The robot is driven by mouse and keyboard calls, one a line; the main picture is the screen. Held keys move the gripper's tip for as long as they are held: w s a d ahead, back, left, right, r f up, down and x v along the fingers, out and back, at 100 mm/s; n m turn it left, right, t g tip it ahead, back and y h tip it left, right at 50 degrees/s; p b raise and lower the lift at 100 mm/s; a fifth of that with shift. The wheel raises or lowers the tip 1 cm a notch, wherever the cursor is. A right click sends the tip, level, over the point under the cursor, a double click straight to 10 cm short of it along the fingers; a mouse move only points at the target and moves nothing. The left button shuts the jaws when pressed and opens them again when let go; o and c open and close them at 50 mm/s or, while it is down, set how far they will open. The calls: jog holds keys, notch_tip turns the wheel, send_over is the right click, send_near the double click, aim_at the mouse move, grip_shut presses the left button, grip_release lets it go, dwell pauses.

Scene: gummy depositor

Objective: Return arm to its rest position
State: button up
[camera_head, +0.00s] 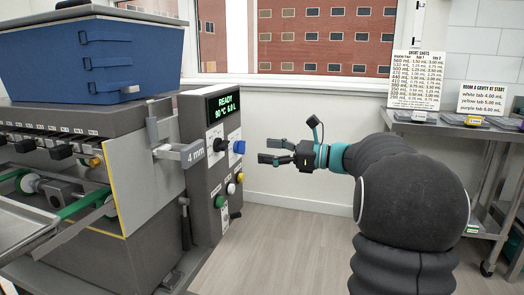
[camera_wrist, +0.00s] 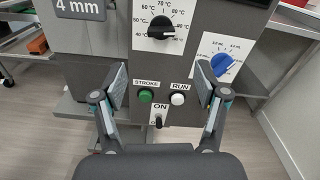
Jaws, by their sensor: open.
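My gripper (camera_head: 268,151) is open and empty, held in the air to the right of the depositor's control panel (camera_head: 202,189). In the wrist view my gripper (camera_wrist: 160,90) has its fingers spread wide in front of the panel, apart from it. Between the fingers show a green STROKE button (camera_wrist: 146,96), a white RUN button (camera_wrist: 178,99) and a switch (camera_wrist: 158,121) by an ON label. Above them are a black temperature knob (camera_wrist: 161,27) and a blue volume knob (camera_wrist: 221,65). My arm reaches in from the right in the head view.
The depositor (camera_head: 140,200) carries a blue hopper (camera_head: 95,55) and a display (camera_head: 223,106) reading READY, 90 °C. A metal side table (camera_head: 455,127) with signs and small coloured tabs stands at the right, behind my arm. The floor (camera_head: 290,250) between them is clear.

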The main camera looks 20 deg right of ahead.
dwell(0.5)
notch_tip(320, 180, down, 10)
jog(key=s+n+g+h, duration=0.2)
jog(key=n+h, duration=0.2)
jog(key=s+a+f+n+g+h, duration=0.25)
jog(key=s+f+n, duration=0.25)
jog(key=s+f, duration=0.3)
jog(key=s+a+n+h, duration=0.3)
jog(key=s+n, duration=0.4)
jog(key=s, duration=0.4)
jog(key=s+a+n+h, duration=0.4)
jog(key=s+n, duration=0.3)
jog(key=s, duration=0.5)
jog(key=shift+a+f+h, duration=0.2)
jog(key=shift+a+h, duration=0.05)
jog(key=shift+h, duration=0.3)
